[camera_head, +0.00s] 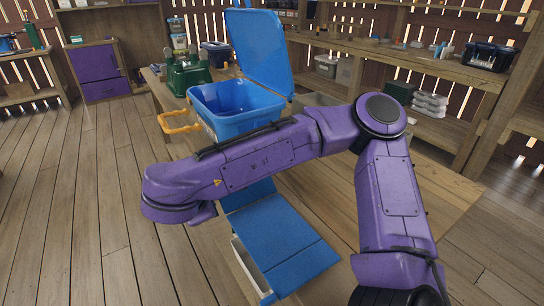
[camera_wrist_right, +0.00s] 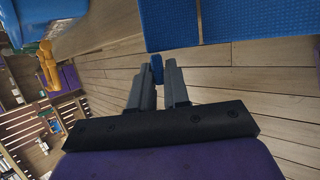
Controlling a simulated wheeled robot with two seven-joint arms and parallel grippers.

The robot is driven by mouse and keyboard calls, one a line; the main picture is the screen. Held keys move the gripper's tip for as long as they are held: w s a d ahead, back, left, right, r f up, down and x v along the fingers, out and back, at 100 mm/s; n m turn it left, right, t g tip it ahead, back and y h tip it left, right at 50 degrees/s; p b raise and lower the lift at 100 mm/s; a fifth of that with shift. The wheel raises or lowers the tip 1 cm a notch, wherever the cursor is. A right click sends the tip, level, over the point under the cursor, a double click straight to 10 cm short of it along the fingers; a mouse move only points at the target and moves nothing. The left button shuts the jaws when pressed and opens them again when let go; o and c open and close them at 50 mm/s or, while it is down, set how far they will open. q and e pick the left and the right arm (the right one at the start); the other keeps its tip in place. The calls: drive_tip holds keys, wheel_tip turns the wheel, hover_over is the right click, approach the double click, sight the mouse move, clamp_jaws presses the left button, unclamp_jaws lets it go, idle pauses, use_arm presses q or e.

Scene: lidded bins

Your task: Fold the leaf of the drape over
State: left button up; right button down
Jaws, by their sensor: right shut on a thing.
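The blue drape (camera_head: 275,235) lies as flat panels with crease lines between them, over a pale-walled box (camera_head: 250,268) at the bench's near side. My right arm reaches across from the right, above the drape's far part, and hides some of it. In the right wrist view the drape's panels (camera_wrist_right: 260,18) are at the top, with a seam between them. My right gripper (camera_wrist_right: 157,72) is shut on a small blue tab (camera_wrist_right: 157,66) near the panel's edge; I cannot tell how it joins the panel. Its fingers are hidden in the head view. My left gripper is out of view.
Shelves (camera_head: 430,65) line the back right. The floor at left is clear.

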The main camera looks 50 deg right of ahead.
drive_tip(key=c, duration=1.2)
unclamp_jaws()
drive_tip(key=shift+o, duration=0.2)
drive_tip(key=a+r+p, duration=0.1)
drive_tip(key=a+r, duration=0.3)
drive_tip(key=r, duration=0.1)
drive_tip(key=shift+a+r, duration=0.3)
drive_tip(key=shift+a, duration=0.1)
